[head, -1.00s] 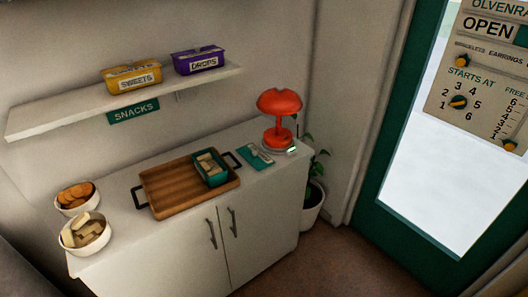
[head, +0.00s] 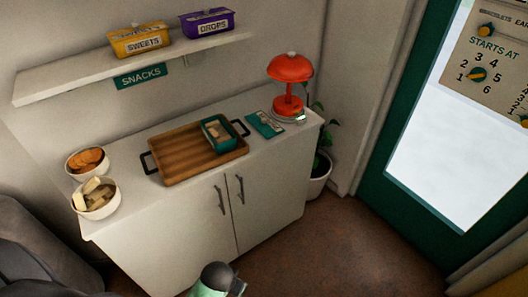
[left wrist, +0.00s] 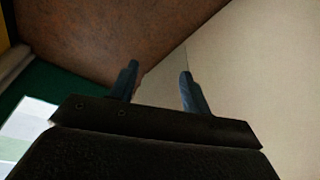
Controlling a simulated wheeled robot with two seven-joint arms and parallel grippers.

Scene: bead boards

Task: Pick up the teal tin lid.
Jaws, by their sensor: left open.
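A flat teal piece with a pale label, which looks like the teal tin lid (head: 264,124), lies on the white cabinet top between the tray and the red lamp. An open teal tin (head: 218,133) with pale pieces inside stands at the right end of the wooden tray. My left gripper (left wrist: 160,70) is open and empty in the left wrist view, over brown floor and a pale surface, with no lid in that view. Its fingers do not show in the head view, where a grey and mint part of my arm shows at the bottom edge. My right gripper is not in view.
The wooden tray (head: 180,160) has dark handles. The red lamp (head: 290,70) stands right of the lid. Two bowls, one of biscuits (head: 87,161) and one of pale pieces (head: 96,198), stand at the left. A shelf (head: 90,77) with two tins hangs above.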

